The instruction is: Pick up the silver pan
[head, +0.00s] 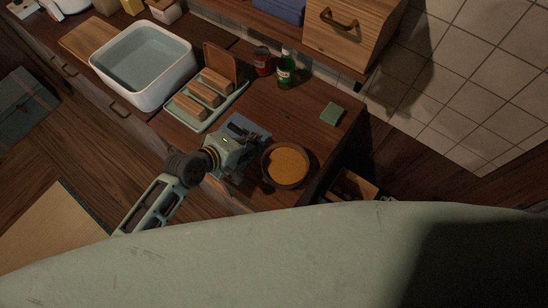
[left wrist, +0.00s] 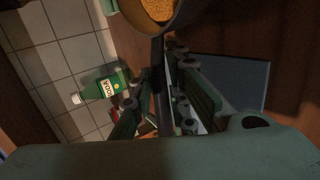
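The pan (head: 286,165) is a round dark pan with orange-brown contents, on the wooden counter near its right end. In the left wrist view the pan (left wrist: 160,27) shows at the top edge, partly cut off. Its dark handle (left wrist: 158,80) runs down between the fingers of my left gripper (left wrist: 160,62). In the head view this gripper (head: 256,134) is just left of the pan. The fingers stand on either side of the handle with gaps showing, so it looks open; contact at the tips is unclear. My right gripper is not in view.
A blue-grey flat plate (left wrist: 230,82) lies beside the handle. A green soda bottle (head: 286,70), a red can (head: 263,61), a green sponge (head: 331,114) and a tray with wooden blocks (head: 239,92) are behind. A white basin (head: 182,85) stands farther left.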

